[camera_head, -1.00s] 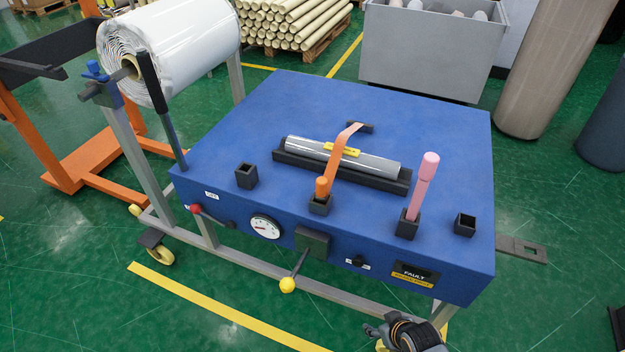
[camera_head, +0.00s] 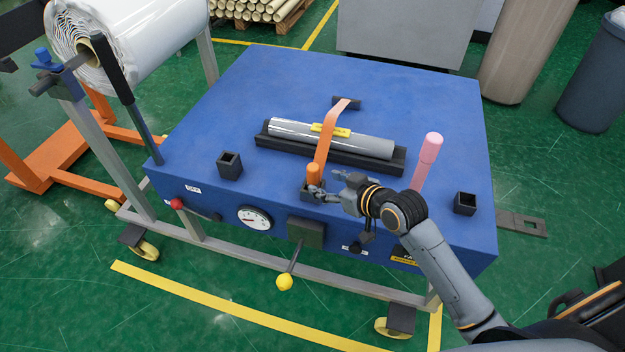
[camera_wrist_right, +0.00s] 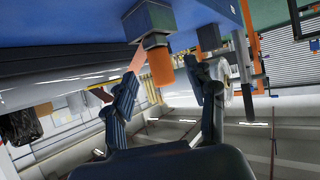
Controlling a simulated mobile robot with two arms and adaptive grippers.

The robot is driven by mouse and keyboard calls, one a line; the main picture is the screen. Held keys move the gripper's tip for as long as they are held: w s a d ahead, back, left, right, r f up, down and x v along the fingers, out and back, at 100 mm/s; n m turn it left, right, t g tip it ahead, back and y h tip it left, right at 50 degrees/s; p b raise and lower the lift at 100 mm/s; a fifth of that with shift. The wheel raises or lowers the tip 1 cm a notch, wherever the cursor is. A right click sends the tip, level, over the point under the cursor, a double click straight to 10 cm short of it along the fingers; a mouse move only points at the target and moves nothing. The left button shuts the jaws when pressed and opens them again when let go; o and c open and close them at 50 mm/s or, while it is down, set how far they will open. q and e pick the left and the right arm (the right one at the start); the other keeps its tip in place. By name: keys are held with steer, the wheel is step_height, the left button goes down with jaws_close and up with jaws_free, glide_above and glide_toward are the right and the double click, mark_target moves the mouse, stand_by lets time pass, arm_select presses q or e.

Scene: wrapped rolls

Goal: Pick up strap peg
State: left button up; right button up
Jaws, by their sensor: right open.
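The strap peg is an orange peg (camera_head: 313,174) standing upright in a small black socket (camera_head: 306,194) near the front edge of the blue table. An orange strap (camera_head: 324,145) runs from it over a grey wrapped roll (camera_head: 360,143) in a black cradle. My right gripper (camera_head: 330,186) is open, just right of the peg at its socket. In the right wrist view the peg (camera_wrist_right: 158,61) shows between the two spread fingers of the gripper (camera_wrist_right: 162,78), close to the fingertips. I cannot tell whether a finger touches it. My left gripper is not in view.
The blue table (camera_head: 230,110) also bears a pink peg (camera_head: 428,160) right of my gripper, partly behind my arm, and empty black sockets (camera_head: 230,165) at left and right (camera_head: 465,204). A yellow-knobbed lever (camera_head: 285,282) sticks out of the front. A large white roll (camera_head: 135,40) stands at left.

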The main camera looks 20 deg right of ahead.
mark_target(317, 179)
steer(key=shift+x, duration=3.5)
steer(key=shift+d, duration=0.15)
jaws_close()
